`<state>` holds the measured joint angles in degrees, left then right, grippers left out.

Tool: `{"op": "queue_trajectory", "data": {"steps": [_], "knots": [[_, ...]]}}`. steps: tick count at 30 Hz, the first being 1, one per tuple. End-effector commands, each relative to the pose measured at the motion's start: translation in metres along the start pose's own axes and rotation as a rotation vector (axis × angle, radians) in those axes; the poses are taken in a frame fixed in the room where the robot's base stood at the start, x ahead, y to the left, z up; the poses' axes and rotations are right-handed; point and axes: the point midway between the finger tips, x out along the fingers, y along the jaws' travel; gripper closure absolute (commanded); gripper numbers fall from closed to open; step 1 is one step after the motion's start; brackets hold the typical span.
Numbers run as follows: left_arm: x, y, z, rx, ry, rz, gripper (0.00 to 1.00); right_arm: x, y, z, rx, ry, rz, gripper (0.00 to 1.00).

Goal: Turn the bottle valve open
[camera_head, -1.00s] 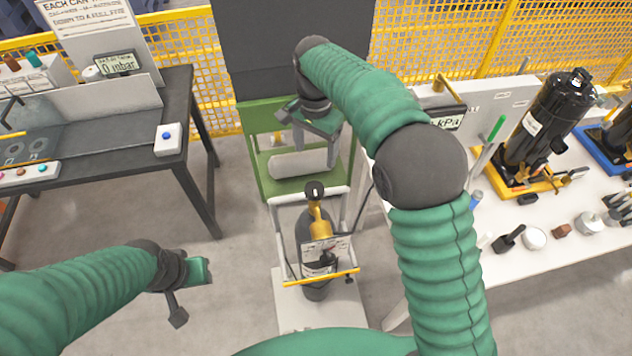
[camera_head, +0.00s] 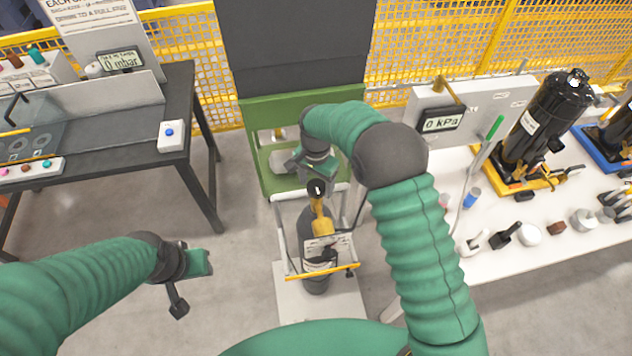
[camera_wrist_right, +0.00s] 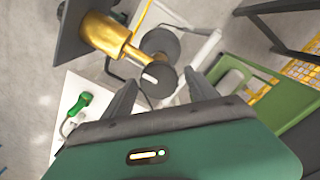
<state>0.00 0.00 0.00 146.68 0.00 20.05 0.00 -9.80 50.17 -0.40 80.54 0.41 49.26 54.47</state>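The dark gas bottle (camera_head: 313,284) stands upright on a small trolley in the middle of the head view. Its brass valve (camera_head: 321,226) carries a round black handwheel (camera_head: 316,188). My right gripper (camera_head: 311,172) is just behind the handwheel in the head view, where its fingers are mostly hidden. In the right wrist view the gripper (camera_wrist_right: 162,86) is open, with the black handwheel (camera_wrist_right: 156,82) in front of and between its fingers. Contact cannot be told; nothing is gripped. My left gripper (camera_head: 190,284) hangs empty at lower left, one finger visible.
The trolley's white frame (camera_head: 280,240) and yellow bar (camera_head: 322,272) surround the bottle. A green stand (camera_head: 258,150) is behind it. Floor shows between.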

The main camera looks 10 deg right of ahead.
Motion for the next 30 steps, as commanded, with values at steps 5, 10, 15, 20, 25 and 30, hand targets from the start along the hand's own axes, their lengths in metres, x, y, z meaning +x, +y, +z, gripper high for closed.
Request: {"op": "queue_trajectory", "data": {"steps": [5, 10, 15, 20, 25, 30], "knots": [[0.0000, 0.0000, 0.0000, 0.000, 0.000, 0.000, 0.64, -0.0004, -0.0001, -0.0002, 0.000, 0.000, -0.001, 0.58], [0.0000, 0.0000, 0.0000, 0.000, 0.000, 0.000, 0.64, -0.0008, -0.0008, -0.0005, 0.000, 0.001, -0.002, 0.80], [0.0000, 0.0000, 0.0000, 0.000, 0.000, 0.000, 0.64, -0.0011, -0.0008, -0.0015, 0.000, 0.002, -0.002, 0.91], [0.0003, 0.0000, 0.0001, 0.000, 0.000, 0.000, 0.64, -0.0013, -0.0008, -0.0023, -0.019, 0.004, -0.003, 0.91], [0.0013, 0.0000, 0.0003, 0.000, 0.000, 0.000, 0.64, -0.0015, -0.0012, -0.0030, -0.079, 0.006, -0.004, 0.91], [0.0028, 0.0000, 0.0007, 0.000, 0.000, 0.000, 0.64, -0.0018, -0.0016, -0.0038, -0.189, 0.007, -0.005, 0.91]]}}
